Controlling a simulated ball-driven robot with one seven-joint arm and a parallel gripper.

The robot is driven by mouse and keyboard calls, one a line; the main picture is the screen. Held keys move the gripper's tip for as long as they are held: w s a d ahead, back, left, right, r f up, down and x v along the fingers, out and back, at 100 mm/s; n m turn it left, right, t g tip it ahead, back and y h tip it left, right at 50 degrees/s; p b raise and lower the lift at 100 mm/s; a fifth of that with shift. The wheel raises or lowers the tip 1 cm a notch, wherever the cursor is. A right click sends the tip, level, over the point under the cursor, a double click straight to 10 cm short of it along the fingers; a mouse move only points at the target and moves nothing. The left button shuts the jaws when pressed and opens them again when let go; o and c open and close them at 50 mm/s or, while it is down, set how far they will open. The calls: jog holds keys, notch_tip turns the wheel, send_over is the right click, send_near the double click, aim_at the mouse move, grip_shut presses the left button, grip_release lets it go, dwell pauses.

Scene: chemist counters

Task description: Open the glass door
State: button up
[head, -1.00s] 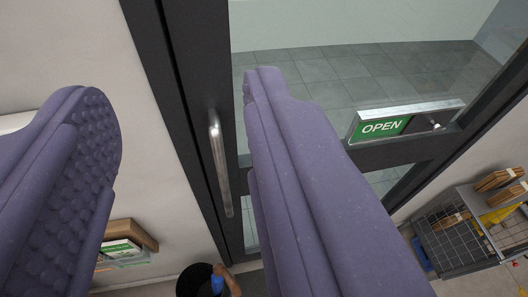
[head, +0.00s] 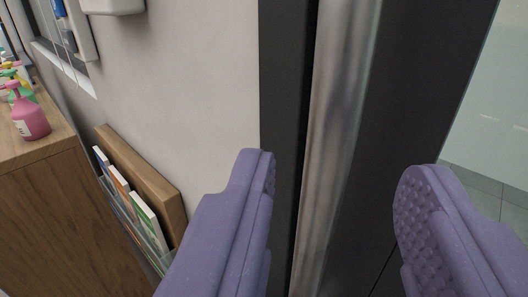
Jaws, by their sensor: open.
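The glass door fills the right side of the head view, with a dark frame (head: 425,80) and a glass pane (head: 497,110) at the right edge. Its metal bar handle (head: 335,130) stands upright and large, close to the camera. My gripper (head: 335,175) is open, with one purple finger to the left of the handle and the other to the right. The handle passes between the fingers in the picture. I cannot tell whether either finger touches it, or how deep it sits between them. The door appears closed.
A pale wall (head: 200,90) lies left of the frame. A wooden leaflet rack (head: 150,180) holds booklets there. A wooden counter (head: 60,215) at the left carries a pink spray bottle (head: 30,115) and other bottles.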

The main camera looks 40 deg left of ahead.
aim_at(333, 151)
jog(key=x, duration=0.6)
jog(key=shift+b, duration=0.4)
jog(key=shift+s, duration=0.1)
jog(key=shift+c, duration=0.4)
grip_shut()
